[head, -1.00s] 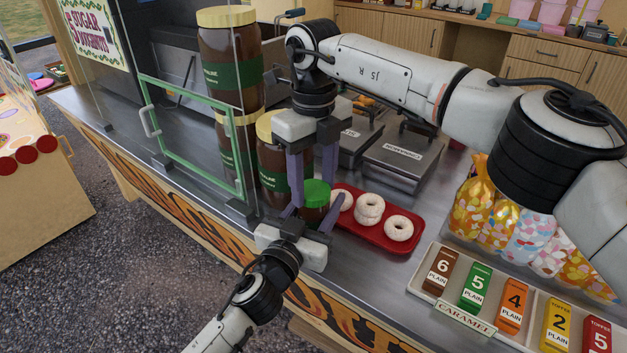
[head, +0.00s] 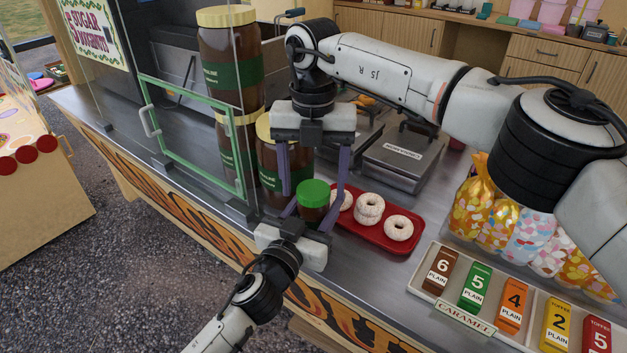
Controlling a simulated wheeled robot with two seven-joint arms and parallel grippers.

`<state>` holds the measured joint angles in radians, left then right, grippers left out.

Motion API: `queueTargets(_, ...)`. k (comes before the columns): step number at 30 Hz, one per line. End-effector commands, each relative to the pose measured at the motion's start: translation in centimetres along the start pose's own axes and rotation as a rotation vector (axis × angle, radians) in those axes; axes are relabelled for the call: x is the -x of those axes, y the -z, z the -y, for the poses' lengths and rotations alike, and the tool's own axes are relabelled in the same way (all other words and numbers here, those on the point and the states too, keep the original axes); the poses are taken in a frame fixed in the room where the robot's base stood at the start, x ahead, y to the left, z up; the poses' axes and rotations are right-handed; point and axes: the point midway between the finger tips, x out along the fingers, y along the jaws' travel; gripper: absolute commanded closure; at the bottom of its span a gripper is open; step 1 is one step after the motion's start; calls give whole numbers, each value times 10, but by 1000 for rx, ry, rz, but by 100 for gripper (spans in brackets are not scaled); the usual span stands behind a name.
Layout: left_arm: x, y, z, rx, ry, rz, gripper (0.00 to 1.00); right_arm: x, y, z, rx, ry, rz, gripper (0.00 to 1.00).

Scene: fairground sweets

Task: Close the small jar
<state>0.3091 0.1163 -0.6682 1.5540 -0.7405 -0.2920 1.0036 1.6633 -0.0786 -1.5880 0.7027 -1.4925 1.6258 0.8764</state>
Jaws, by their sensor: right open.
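The small jar (head: 312,213) is dark brown with a green lid (head: 314,193) sitting on its top. It stands upright at the front of the counter, left of the red tray. I cannot tell how tightly the lid sits. My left gripper (head: 311,212) comes from the front, its fingers close against both sides of the jar body, shut on it. My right gripper (head: 315,183) points down from above, its fingers spread wide on either side of the lid and clear of it. It is open and empty.
A red tray (head: 372,238) with several white ring doughnuts lies just right of the jar. Large brown jars (head: 283,170) stand close behind left. A glass screen with a green frame (head: 190,180) is at left. A sweets rack (head: 424,284) is at front right.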

Motion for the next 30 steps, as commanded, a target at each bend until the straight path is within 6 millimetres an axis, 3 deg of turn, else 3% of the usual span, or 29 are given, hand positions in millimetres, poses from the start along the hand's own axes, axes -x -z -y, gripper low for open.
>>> queueTargets(12, 0, -1, 0, 0, 1, 1, 100, 44, 0, 0, 0, -1, 2, 33)
queueTargets(23, 0, -1, 0, 0, 1, 1, 100, 45, 0, 0, 24, 0, 0, 36)
queueTargets(30, 0, 0, 0, 0, 1, 1, 100, 53, 0, 0, 336, 1, 0, 36)
